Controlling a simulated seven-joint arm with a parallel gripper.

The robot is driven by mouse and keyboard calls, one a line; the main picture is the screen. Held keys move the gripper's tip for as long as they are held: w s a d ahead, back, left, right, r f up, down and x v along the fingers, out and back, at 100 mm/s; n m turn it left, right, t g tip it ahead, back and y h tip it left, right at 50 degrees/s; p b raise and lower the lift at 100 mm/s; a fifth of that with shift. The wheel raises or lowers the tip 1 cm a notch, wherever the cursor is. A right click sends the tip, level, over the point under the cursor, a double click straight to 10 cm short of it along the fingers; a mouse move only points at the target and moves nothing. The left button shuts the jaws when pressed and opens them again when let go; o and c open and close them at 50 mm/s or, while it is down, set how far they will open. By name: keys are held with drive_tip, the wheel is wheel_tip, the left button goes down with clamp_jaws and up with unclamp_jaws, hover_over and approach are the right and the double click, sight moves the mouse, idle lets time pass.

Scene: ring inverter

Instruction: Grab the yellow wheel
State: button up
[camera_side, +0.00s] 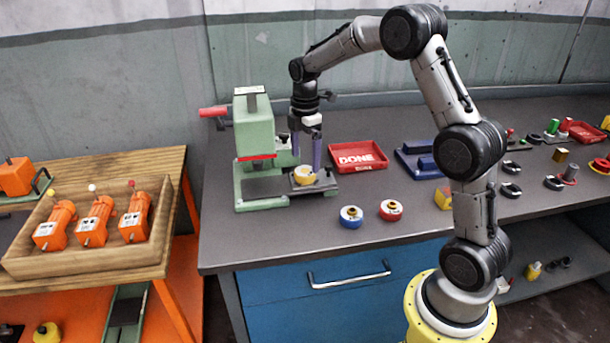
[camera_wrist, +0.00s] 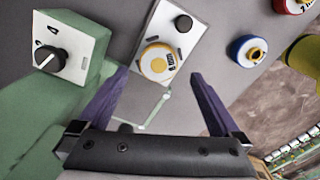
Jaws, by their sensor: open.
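In the wrist view the yellow wheel (camera_wrist: 158,62) lies on a light plate (camera_wrist: 187,48) beside a black knob. My gripper (camera_side: 308,163) points down over the wheel in the side view, its purple fingers apart. In the wrist view my gripper (camera_wrist: 160,82) is open and empty, and the wheel shows between and beyond the fingertips. I cannot tell the exact height of the fingertips above the wheel.
A blue wheel (camera_side: 351,216) and a red wheel (camera_side: 390,209) stand on the table in front. A red DONE tray (camera_side: 357,156) and a blue holder (camera_side: 418,160) lie to the right. The green press with its red handle (camera_side: 213,112) is close on the left.

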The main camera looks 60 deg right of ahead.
sight(305, 171)
wheel_tip(305, 171, down, 4)
drive_tip(key=shift+d+f, duration=0.1)
drive_tip(key=shift+w, duration=0.1)
drive_tip(key=shift+c, duration=0.3)
clamp_jaws()
